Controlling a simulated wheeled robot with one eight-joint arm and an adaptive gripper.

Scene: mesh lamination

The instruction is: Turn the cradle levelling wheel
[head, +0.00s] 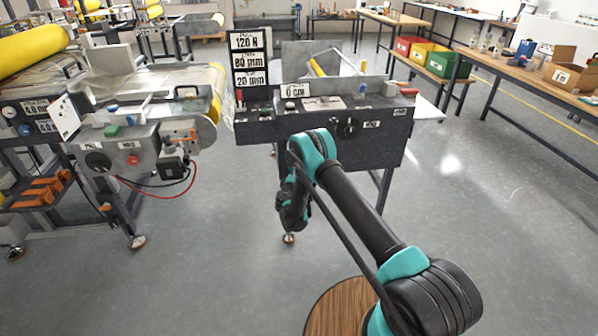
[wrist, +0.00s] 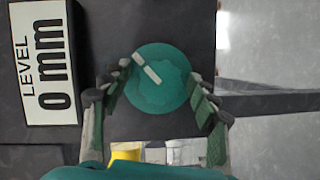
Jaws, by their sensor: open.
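The levelling wheel (wrist: 166,92) is a round, lobed green knob with a white pointer mark slanting toward its upper left. It sits on a dark panel in the wrist view, beside a white sign reading LEVEL 0 mm (wrist: 47,62). My gripper (wrist: 160,76) is open, with one finger on each side of the wheel. Gaps show between the fingers and the wheel's rim, and how near the tips are in depth is hard to tell. In the head view my arm reaches to the front of the dark machine (head: 385,150); I cannot make out the wheel there.
A laminating machine with a yellow roll (head: 32,52) stands at the left, with a red cable hanging from its front. A workbench with a cardboard box (head: 568,75) and coloured bins (head: 440,65) are at the right. The grey floor between is clear.

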